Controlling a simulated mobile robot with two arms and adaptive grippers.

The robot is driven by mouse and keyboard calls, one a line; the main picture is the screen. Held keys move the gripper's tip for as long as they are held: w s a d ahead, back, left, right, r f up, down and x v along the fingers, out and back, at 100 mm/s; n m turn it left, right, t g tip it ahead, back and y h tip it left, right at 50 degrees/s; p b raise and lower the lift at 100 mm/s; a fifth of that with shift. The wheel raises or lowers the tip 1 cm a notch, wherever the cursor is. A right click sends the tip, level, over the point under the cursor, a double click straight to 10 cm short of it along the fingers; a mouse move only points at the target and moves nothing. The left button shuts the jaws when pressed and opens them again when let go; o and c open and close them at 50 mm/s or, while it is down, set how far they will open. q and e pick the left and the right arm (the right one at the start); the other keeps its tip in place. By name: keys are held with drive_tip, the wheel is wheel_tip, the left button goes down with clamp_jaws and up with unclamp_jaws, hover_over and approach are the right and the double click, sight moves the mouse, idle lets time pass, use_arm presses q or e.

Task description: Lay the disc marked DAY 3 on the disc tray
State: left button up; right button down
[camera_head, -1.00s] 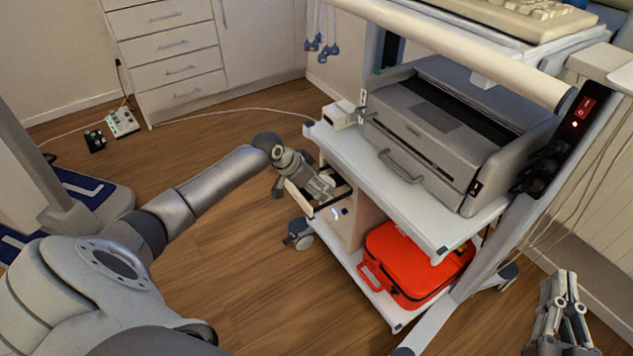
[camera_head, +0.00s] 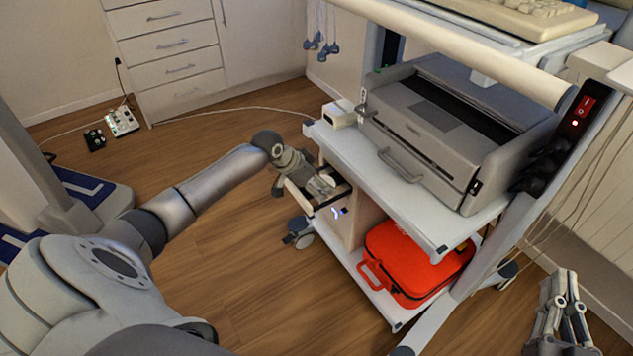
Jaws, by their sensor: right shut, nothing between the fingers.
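An open tray (camera_head: 299,195), which looks like the disc tray, sticks out of a pale unit under the cart's middle shelf. My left arm reaches to it from the left, and my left gripper (camera_head: 318,183) is over or in the tray. Its fingers are too small and blurred to tell whether they are open or hold anything. I cannot make out a disc or a DAY 3 mark. My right gripper (camera_head: 566,312) is at the bottom right, shut and empty, well away from the tray.
A grey printer-like machine (camera_head: 455,130) stands on the middle shelf above the tray. A red case (camera_head: 415,262) sits on the lower shelf. A small white box (camera_head: 340,112) is at the shelf's left corner. Cables hang at the right. The wooden floor before the cart is clear.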

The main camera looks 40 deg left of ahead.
use_arm(q)
drive_tip(key=v, duration=1.2)
